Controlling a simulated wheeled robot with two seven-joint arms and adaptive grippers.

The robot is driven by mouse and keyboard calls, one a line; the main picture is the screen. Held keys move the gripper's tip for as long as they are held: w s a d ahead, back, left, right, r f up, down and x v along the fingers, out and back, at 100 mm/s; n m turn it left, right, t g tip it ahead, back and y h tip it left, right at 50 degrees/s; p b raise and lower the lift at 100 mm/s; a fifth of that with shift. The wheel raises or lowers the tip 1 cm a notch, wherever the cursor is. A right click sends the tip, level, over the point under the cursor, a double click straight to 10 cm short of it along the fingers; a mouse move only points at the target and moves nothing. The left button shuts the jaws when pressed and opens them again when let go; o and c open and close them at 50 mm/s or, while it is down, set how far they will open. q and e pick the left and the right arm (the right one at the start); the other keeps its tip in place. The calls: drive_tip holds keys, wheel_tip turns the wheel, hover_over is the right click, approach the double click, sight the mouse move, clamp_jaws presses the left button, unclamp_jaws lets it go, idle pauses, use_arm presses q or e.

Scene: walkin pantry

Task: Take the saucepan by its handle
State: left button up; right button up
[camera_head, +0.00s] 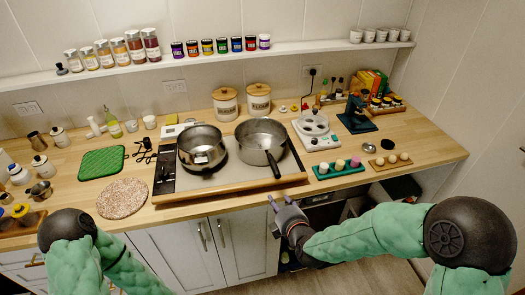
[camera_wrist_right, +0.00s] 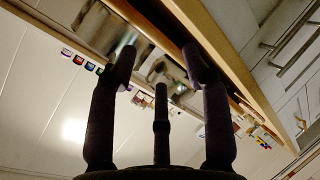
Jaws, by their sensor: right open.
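The saucepan (camera_head: 259,133) is a grey metal pan on the right side of the cooktop. Its black handle (camera_head: 273,165) points toward the front edge of the counter. My right gripper (camera_head: 277,204) is open and empty, in front of the counter edge and below the handle, apart from it. In the right wrist view its dark fingers (camera_wrist_right: 160,68) stand spread, with blurred metal shapes beyond them that I cannot tell apart. My left arm enters at the lower left, but its gripper is not in view.
A second metal pot (camera_head: 201,145) stands left of the saucepan on the cooktop (camera_head: 225,188). A teal tray (camera_head: 340,171) with small cups and a white scale-like appliance (camera_head: 316,135) are to the right. A round speckled mat (camera_head: 122,198) lies left. Cabinets (camera_head: 205,250) are below.

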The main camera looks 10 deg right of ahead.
sight(273, 164)
wheel_tip(273, 164, up, 8)
drive_tip(key=d+n+t+h+b, duration=0.1)
drive_tip(key=n+t, duration=0.2)
drive_tip(key=n, duration=0.1)
drive_tip(key=w, duration=0.2)
drive_tip(key=w+b, duration=0.1)
drive_tip(key=w, duration=0.2)
drive_tip(key=shift+w+f, duration=0.35)
drive_tip(key=shift+w, duration=0.05)
drive_tip(key=shift+w+a+f+b, duration=0.15)
drive_tip(key=shift+w+b, duration=0.35)
drive_tip(key=shift+w, duration=0.85)
drive_tip(key=shift+w+a+b, duration=0.1)
drive_tip(key=shift+w+b, duration=0.4)
drive_tip(key=shift+w, duration=0.85)
clamp_jaws()
drive_tip(key=shift+r, duration=0.25)
